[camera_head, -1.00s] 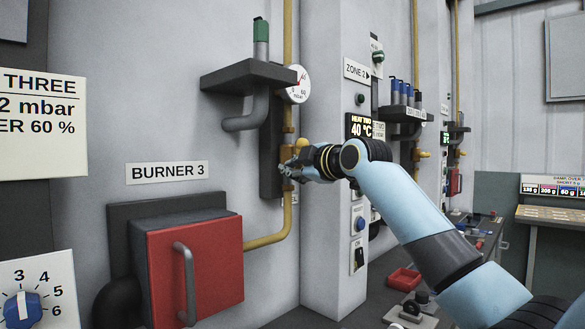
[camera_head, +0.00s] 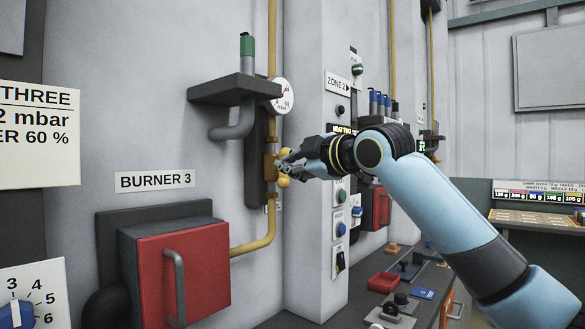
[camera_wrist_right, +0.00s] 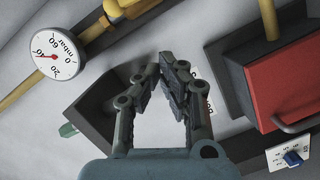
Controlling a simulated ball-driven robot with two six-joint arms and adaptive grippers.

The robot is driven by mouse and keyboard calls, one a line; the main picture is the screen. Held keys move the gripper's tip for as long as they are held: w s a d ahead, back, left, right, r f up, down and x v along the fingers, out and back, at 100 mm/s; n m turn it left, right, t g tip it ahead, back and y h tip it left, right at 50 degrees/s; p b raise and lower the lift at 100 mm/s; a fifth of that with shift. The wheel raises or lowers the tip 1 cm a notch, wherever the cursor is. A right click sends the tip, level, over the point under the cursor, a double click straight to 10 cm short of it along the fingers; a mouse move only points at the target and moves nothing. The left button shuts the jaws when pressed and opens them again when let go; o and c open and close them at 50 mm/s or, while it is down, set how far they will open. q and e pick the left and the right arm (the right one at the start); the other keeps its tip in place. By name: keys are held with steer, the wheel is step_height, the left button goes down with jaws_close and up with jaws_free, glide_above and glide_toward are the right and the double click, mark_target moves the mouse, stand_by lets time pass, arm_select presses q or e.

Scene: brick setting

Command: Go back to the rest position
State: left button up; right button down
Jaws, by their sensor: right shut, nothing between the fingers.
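My right gripper (camera_head: 281,168) is shut and empty in the head view, its fingertips in front of the yellow gas pipe's valve (camera_head: 284,182). I cannot tell whether they touch it. In the wrist view the fingers of this gripper (camera_wrist_right: 161,66) are close together with nothing held, over the grey wall. The blue right arm comes in from the lower right. My left gripper is not in view.
A dark shelf (camera_head: 222,90) with a green-topped tool (camera_head: 247,45) juts from the wall near a pressure gauge (camera_head: 284,96). A red burner box (camera_head: 200,275) sticks out at lower left. A bench with a red tray (camera_head: 384,282) lies below the arm.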

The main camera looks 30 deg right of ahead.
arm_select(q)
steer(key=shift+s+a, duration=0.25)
arm_select(e)
steer(key=shift+s+d+f, duration=0.1)
steer(key=shift+s+d, duration=0.05)
steer(key=shift+s, duration=0.15)
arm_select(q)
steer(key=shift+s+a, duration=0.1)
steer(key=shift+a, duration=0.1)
